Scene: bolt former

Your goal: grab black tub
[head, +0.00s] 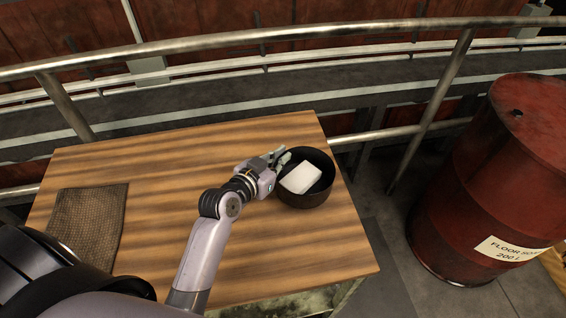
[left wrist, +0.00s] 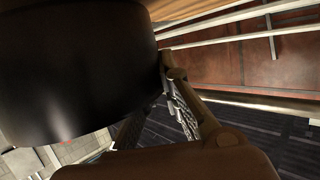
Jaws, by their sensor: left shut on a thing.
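The black tub (head: 317,197) is round and open at the top, at the right side of the wooden table, with a white block (head: 301,177) inside it. My left gripper (head: 281,158) is at the tub's upper left rim, shut on its wall. In the left wrist view the tub's dark side (left wrist: 75,75) fills the upper left, and the gripper's fingers (left wrist: 155,110) are at its edge. The fingertips are partly hidden by the tub. My right gripper is in neither view.
The wooden table (head: 170,200) has a brown woven cloth (head: 88,222) at its left; its middle is clear apart from my arm. A metal railing (head: 220,40) runs behind. A red drum (head: 495,180) stands on the floor to the right.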

